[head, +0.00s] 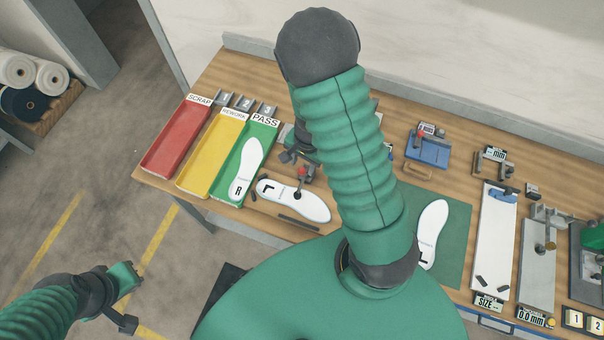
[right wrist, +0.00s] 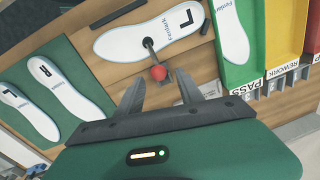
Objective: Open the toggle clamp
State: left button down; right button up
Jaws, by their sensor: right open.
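The toggle clamp (head: 299,186) has a red knob and a dark arm, which reaches over a white insole marked L (head: 317,208) on the table. In the right wrist view, the clamp's red knob (right wrist: 158,73) lies between my right gripper's fingertips (right wrist: 160,78), with a gap on both sides. The clamp arm's end appears to rest on the insole (right wrist: 128,42). My right gripper (head: 290,156) is open and empty; my arm partly hides it in the head view. My left gripper (head: 128,298) hangs over the floor, away from the table; its finger opening is unclear.
Red (head: 175,138), yellow (head: 212,155) and green (head: 226,183) trays stand at left; the green one holds an insole marked R (head: 246,168). A green mat (head: 455,225) with an insole lies right. A blue device (head: 429,149) stands behind. Measuring fixtures fill the far right.

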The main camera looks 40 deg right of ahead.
jog(key=f, duration=0.2)
jog(key=a+f+b, duration=0.1)
jog(key=f, duration=0.3)
jog(key=shift+w+a+f, duration=0.15)
jog(key=shift+w+f, duration=0.05)
jog(key=shift+w, duration=0.1)
jog(key=shift+w+d+f+b, duration=0.1)
jog(key=shift+d+f+b, duration=0.2)
jog(key=shift+d+f, duration=1.05)
jog(key=shift+a+r, duration=0.2)
jog(key=shift+a, duration=0.4)
jog(key=c, duration=0.3)
jog(key=shift+a+r, duration=0.1)
jog(key=shift+a, duration=0.35)
jog(key=c, duration=0.5)
grip_shut()
jog(key=shift+d, duration=0.4)
jog(key=shift+a, duration=0.15)
pick_arm(q)
jog(key=shift+a+f, duration=0.25)
jog(key=shift+f, duration=0.3)
jog(key=shift+a+f, duration=0.25)
jog(key=shift+f, duration=0.3)
jog(key=shift+s, duration=0.1)
pick_arm(e)
jog(key=shift+d, duration=0.2)
